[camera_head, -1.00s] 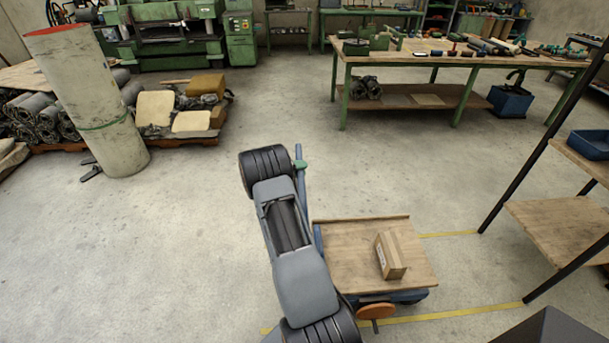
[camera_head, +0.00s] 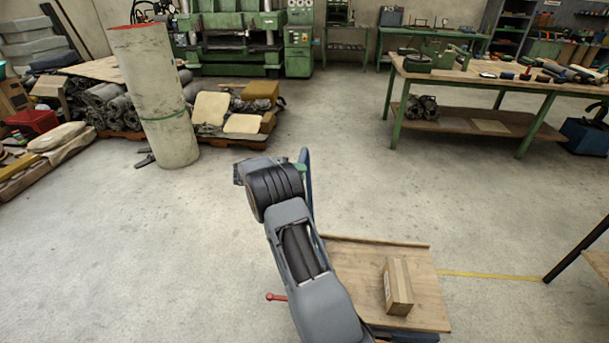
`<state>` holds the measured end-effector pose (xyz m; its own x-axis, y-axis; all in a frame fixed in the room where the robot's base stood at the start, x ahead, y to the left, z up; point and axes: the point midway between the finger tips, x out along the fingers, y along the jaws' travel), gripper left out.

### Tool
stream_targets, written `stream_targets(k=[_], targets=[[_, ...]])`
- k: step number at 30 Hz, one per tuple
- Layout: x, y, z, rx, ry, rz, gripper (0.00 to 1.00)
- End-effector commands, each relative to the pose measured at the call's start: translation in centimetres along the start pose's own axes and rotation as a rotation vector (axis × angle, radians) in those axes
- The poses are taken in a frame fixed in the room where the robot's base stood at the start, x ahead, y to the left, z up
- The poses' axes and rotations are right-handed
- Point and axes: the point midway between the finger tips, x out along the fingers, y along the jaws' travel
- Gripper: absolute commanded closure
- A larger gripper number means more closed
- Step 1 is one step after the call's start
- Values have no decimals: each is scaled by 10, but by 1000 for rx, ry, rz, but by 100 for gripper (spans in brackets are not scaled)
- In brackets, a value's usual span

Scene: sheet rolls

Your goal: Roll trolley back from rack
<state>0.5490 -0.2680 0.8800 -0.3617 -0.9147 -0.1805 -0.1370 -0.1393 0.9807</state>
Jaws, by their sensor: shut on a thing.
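The trolley (camera_head: 345,250) has a flat wooden deck and stands at the bottom centre, partly behind my arm. A small cardboard box (camera_head: 397,286) rests on its deck. Its blue upright handle (camera_head: 306,195) rises at the left side of the deck. My gripper (camera_head: 299,167) is at this handle and shut on it; my arm hides most of the jaws. The rack (camera_head: 577,247) shows only as a dark post and a bit of wooden shelf at the right edge, apart from the trolley.
A yellow floor line (camera_head: 492,275) runs between trolley and rack. A tall upright roll (camera_head: 160,100) stands at the upper left, before a loaded pallet (camera_head: 228,135). A green-legged workbench (camera_head: 470,120) stands at the upper right.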

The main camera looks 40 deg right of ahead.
Motion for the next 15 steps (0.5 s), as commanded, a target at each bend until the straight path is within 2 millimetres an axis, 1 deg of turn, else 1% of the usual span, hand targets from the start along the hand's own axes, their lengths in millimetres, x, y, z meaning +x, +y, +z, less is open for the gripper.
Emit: stream_targets(k=[1,12,13,15], targets=[[-2,-3,1,-4,-1,-3,100],[-3,-2,0,-3,1,-4,100],[-3,-2,0,-3,1,-4,71],[-3,-2,0,-3,1,-4,64]])
